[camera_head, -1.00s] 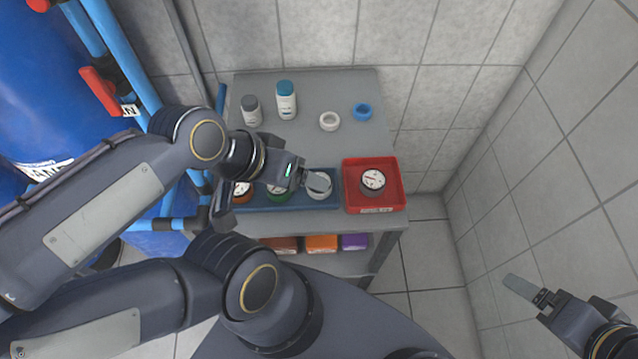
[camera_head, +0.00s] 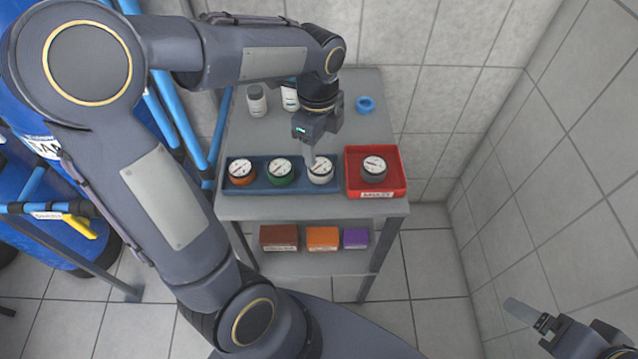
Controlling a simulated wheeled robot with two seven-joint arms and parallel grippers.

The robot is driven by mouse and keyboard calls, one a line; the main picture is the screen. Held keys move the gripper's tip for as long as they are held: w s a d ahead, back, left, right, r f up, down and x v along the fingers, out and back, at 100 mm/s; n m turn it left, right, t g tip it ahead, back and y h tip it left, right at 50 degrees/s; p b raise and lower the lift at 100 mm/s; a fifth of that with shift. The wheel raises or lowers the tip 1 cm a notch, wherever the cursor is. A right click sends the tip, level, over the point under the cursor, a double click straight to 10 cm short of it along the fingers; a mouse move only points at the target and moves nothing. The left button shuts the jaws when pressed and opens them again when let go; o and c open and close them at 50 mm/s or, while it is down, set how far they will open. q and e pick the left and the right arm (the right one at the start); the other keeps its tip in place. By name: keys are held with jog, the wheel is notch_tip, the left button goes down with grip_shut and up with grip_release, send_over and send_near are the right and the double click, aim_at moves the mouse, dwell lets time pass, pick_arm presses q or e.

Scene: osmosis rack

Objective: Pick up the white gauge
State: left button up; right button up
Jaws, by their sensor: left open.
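The white gauge (camera_head: 321,173) stands at the right end of the blue tray (camera_head: 300,187), with its dial facing up. An orange gauge (camera_head: 241,174) and a green gauge (camera_head: 281,173) stand left of it in the same tray. My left gripper (camera_head: 311,154) points down, just above and behind the white gauge. Its fingers are open and overlap the gauge's far edge in the picture; I cannot tell whether they touch it. My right gripper (camera_head: 527,316) is far off at the lower right, low over the floor, and its jaw gap cannot be made out.
A red tray (camera_head: 397,187) holding a dark grey gauge (camera_head: 374,172) sits to the right. Bottles (camera_head: 256,100) and a blue ring (camera_head: 365,105) stand at the back of the grey table (camera_head: 253,208). Coloured boxes (camera_head: 322,238) lie on the lower shelf.

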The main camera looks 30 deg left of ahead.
aim_at(319, 164)
pick_arm(q)
jog(key=shift+w+d+f+m, duration=0.1)
jog(key=shift+w+f+m, duration=0.15)
jog(key=shift+f+m, duration=0.15)
jog(key=shift+f, duration=0.35)
jog(key=f, duration=0.7)
jog(key=shift+w+a, duration=0.1)
jog(key=shift+a, duration=0.3)
jog(key=shift+c, duration=0.3)
jog(key=c, duration=0.5)
